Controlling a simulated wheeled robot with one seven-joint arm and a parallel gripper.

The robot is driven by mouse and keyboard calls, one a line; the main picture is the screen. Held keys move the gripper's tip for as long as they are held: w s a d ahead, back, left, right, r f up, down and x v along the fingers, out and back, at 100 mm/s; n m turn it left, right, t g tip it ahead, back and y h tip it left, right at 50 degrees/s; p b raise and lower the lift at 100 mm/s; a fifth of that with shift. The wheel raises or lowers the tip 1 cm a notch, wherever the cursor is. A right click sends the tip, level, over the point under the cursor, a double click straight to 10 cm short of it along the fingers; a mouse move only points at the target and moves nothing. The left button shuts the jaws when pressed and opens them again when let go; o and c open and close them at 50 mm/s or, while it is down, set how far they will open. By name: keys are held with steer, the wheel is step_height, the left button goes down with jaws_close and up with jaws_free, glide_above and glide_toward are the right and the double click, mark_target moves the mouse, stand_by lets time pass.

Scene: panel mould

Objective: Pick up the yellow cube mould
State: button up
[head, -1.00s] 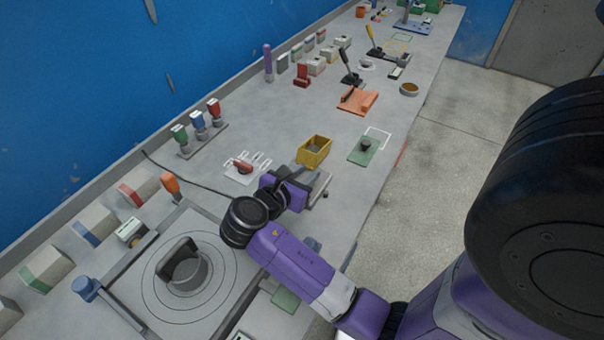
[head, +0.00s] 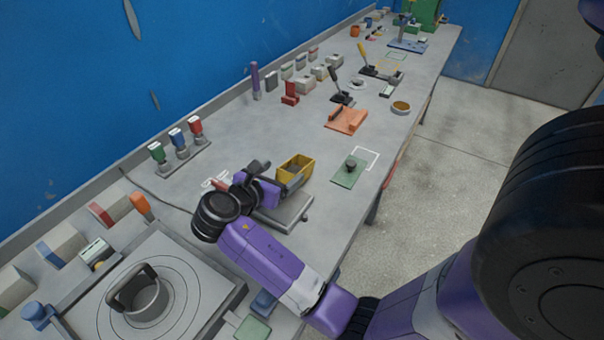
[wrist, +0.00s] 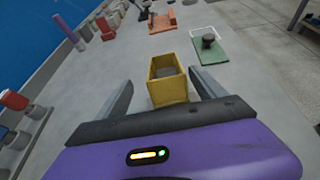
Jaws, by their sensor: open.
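The yellow cube mould (head: 294,170) is an open-topped yellow box with something grey inside. It is on the bench (head: 240,137) or the grey plate beside it; I cannot tell which. My gripper (head: 278,174) is open at the near left side of the mould. In the wrist view the mould (wrist: 168,90) shows between the two fingers of my gripper (wrist: 162,94). A gap shows on each side of it, so the fingers do not appear to press on it.
A green plate with a dark knob (head: 348,173) lies to the right of the mould. An orange tray (head: 346,121) is farther back. Dispensers with red, blue and green tops (head: 178,140) stand to the left. A round pot (head: 144,297) sits at the near left.

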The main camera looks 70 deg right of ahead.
mark_target(295, 166)
steer(key=x, duration=0.4)
steer(key=s+x, duration=0.1)
steer(key=x, duration=0.2)
steer(key=shift+w+a+r+p, duration=0.1)
steer(key=shift+p, duration=0.2)
jaws_close()
